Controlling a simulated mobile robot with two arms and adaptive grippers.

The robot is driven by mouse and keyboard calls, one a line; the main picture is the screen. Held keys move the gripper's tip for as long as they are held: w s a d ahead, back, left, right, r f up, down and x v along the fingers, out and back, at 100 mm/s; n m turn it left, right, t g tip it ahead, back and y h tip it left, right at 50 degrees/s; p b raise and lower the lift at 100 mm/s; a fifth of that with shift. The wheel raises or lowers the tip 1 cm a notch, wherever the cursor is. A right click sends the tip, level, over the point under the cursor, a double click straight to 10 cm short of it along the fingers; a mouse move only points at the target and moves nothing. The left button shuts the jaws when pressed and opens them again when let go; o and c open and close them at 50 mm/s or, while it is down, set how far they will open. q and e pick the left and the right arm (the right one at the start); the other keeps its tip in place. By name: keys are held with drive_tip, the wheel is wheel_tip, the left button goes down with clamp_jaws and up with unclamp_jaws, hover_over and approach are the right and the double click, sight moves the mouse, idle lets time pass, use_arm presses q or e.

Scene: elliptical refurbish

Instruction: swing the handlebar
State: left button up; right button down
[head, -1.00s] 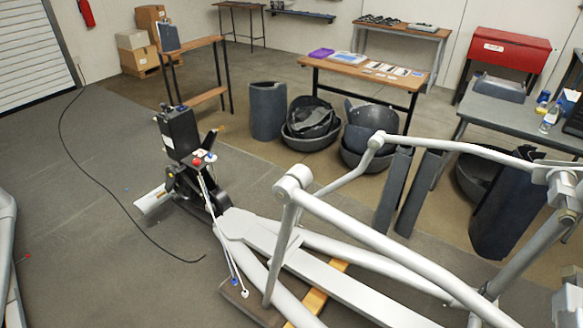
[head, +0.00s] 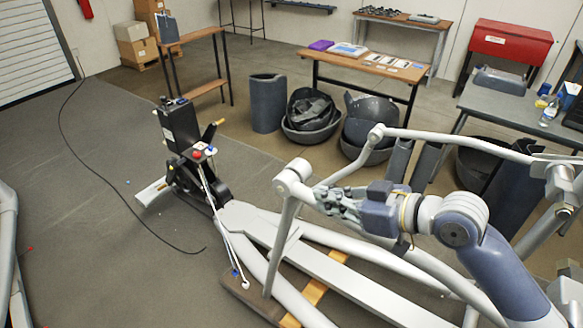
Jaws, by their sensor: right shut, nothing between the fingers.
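The elliptical's light grey frame (head: 345,291) fills the lower middle and right of the head view. One tubular bar (head: 463,140) runs from a rounded joint (head: 376,132) to a bracket at the right edge. Another joint (head: 293,176) tops an upright tube; which bar is the handlebar is unclear. My right gripper (head: 324,197) is shut and empty, close beside this nearer joint and over the frame. I cannot tell whether it touches. My right arm covers part of the long tube behind it. My left gripper is not in view.
A black upright unit (head: 180,127) stands at the machine's far end. A black cable (head: 112,203) lies on the open floor at left. Dark bins (head: 312,133) and a wooden table (head: 400,72) stand behind. A grey table (head: 500,101) stands at right.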

wheel_tip(320, 180, up, 8)
drive_tip(key=w+f+y, duration=0.1)
drive_tip(key=w+y, duration=0.1)
drive_tip(key=p, duration=0.5)
hover_over(291, 185)
drive_tip(key=shift+w+a+f+n, duration=0.15)
drive_tip(key=shift+a+f+n, duration=0.2)
drive_tip(key=shift+f, duration=0.2)
drive_tip(key=f, duration=0.2)
drive_tip(key=f+p, duration=0.1)
drive_tip(key=shift+d, duration=0.25)
drive_tip(key=shift+s+d+f, duration=0.2)
drive_tip(key=shift+f, duration=0.5)
drive_tip(key=shift+w+a, duration=0.1)
